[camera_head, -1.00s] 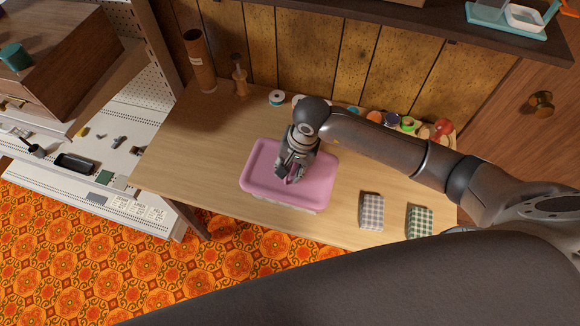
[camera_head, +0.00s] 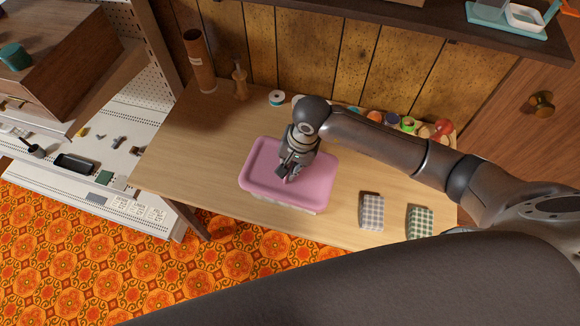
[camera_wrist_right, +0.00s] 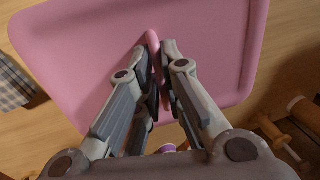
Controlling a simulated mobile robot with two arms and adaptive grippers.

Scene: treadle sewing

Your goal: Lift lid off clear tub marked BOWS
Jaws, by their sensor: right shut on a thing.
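The pink lid (camera_head: 262,178) is a rounded rectangle over the tub, seen from above in the head view. It fills much of the right wrist view (camera_wrist_right: 80,45). A thin strip of the pale tub (camera_head: 308,210) shows below the lid's front edge; its BOWS mark cannot be read. My right gripper (camera_head: 286,178) points down at the lid's middle. In the right wrist view my right gripper (camera_wrist_right: 158,52) is shut on the lid's thin raised pink handle (camera_wrist_right: 153,40). Any gap between lid and tub is too small to tell. My left gripper is not in view.
Two checked blocks, one grey (camera_head: 372,211) and one green (camera_head: 420,222), stand right of the tub. Several coloured spools (camera_head: 408,124) line the table's back edge. A brown cylinder (camera_head: 198,62) stands at back left. The table's left part (camera_head: 190,150) is clear.

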